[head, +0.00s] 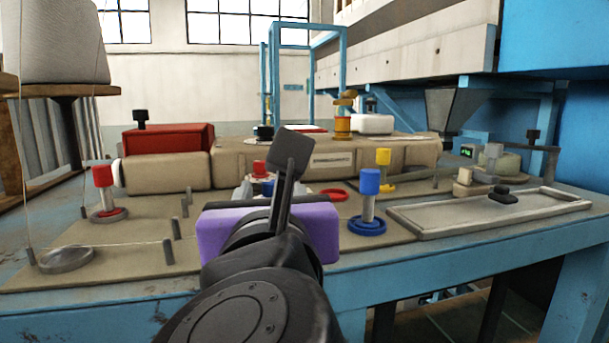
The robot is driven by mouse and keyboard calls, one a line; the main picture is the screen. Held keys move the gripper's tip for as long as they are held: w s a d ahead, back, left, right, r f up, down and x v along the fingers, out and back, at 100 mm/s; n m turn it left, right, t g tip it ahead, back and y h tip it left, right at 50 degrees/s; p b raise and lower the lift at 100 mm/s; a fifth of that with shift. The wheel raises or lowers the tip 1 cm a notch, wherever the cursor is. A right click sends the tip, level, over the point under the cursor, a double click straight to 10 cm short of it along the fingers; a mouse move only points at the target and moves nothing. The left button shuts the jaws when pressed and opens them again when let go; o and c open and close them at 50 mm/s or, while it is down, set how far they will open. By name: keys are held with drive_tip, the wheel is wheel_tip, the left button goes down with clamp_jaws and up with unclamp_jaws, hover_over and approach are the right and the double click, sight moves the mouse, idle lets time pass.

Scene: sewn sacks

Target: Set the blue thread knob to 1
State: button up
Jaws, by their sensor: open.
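The blue thread knob (369,182) stands upright on a pale post above a blue ring (366,228), right of centre on the beige bench plate. Its setting is too small to read. My gripper (292,152) is in the middle foreground, its dark fingers pointing up and away. It is open and appears empty, to the left of the blue knob and apart from it in the picture. The fingers overlap each other, so the gap between them is hidden. A purple part of my gripper covers some of the bench behind it.
A yellow knob (383,158) stands just behind the blue one. A red knob (103,176) is at the left, and another red knob (260,168) is partly hidden behind my gripper. A shallow grey tray (440,228) lies to the right. The beige machine (230,160) is behind.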

sight(267, 187)
drive_tip(key=shift+w+a+p, duration=0.15)
drive_tip(key=shift+w+p, duration=0.05)
drive_tip(key=shift+w, duration=0.6)
drive_tip(key=shift+w+a+p, duration=0.1)
drive_tip(key=shift+w+p, duration=0.1)
drive_tip(key=shift+w, duration=0.6)
clamp_jaws()
drive_tip(key=shift+a+m+h, duration=0.1)
drive_tip(key=shift+m+h, duration=0.5)
drive_tip(key=shift+h, duration=0.3)
drive_tip(key=shift+r+m+h+p, duration=0.1)
drive_tip(key=shift+m+h+p, duration=0.2)
drive_tip(key=shift+m+h, duration=0.8)
drive_tip(key=shift+r+m+h+p, duration=0.1)
drive_tip(key=shift+m+h+p, duration=0.35)
drive_tip(key=shift+h, duration=1.15)
drive_tip(key=shift+f, duration=0.1)
